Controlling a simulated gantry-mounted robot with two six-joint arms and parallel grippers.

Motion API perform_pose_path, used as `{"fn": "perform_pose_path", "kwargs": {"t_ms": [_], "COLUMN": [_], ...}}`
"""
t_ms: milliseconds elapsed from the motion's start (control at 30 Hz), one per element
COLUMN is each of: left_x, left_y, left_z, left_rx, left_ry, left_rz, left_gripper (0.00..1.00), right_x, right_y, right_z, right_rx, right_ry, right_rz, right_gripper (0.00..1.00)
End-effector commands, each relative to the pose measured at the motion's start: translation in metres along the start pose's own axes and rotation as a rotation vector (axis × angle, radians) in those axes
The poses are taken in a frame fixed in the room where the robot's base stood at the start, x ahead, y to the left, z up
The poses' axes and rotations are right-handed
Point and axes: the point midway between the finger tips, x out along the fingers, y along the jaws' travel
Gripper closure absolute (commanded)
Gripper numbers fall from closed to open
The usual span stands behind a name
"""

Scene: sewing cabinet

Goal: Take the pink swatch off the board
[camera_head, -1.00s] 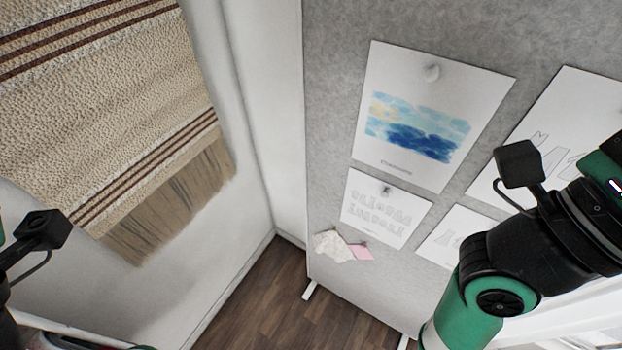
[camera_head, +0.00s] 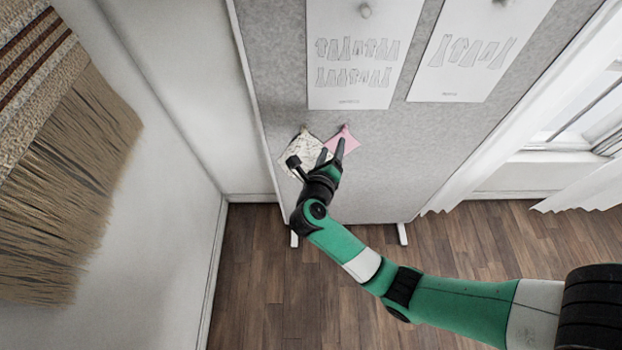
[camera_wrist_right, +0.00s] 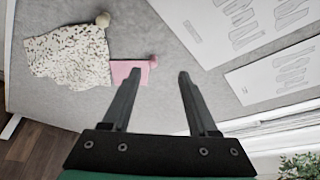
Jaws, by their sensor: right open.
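The pink swatch (camera_head: 344,145) hangs low on the grey board (camera_head: 420,150), held by a pin near its top in the head view. In the right wrist view the pink swatch (camera_wrist_right: 126,70) shows just beyond the left finger, with a round pin (camera_wrist_right: 153,62) at its right end. My right gripper (camera_head: 332,150) is open and empty, its fingertips in front of the swatch in the head view. In the wrist view the fingertips (camera_wrist_right: 160,73) point at the board, and the swatch lies left of the gap's middle. I cannot tell whether they touch it. My left gripper is out of view.
A cream speckled swatch (camera_head: 302,152) is pinned close beside the pink one, on its left. Sheets with clothing drawings (camera_head: 358,60) hang above. A fringed woven hanging (camera_head: 75,150) is on the left wall, and white curtains (camera_head: 520,130) are at the right.

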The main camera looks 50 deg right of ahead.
Motion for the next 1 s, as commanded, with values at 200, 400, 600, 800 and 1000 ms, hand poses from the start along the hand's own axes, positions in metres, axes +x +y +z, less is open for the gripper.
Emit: {"fn": "perform_pose_path", "kwargs": {"t_ms": [200,400,600,800,1000], "left_x": [-0.025,-0.024,-0.033,-0.045,-0.051], "left_y": [0.001,0.001,0.001,0.001,0.001], "left_z": [0.022,0.021,0.03,0.041,0.047], "left_rx": [-0.001,-0.001,-0.001,-0.001,-0.001], "left_ry": [0.002,0.003,0.002,0.002,0.002], "left_rz": [0.001,0.001,0.001,0.001,0.001], "left_gripper": [0.5,0.5,0.5,0.5,0.5], "right_x": [0.01,0.016,0.049,0.093,0.12], "right_y": [0.024,0.022,0.022,0.023,0.022], "right_z": [-0.031,-0.03,-0.031,-0.032,-0.03], "right_rx": [-0.015,-0.014,-0.013,-0.012,-0.014], "right_ry": [0.007,0.007,0.008,0.007,0.005], "right_rz": [-0.003,-0.005,-0.007,-0.007,-0.004], "right_gripper": [0.41,0.41,0.41,0.41,0.41]}}
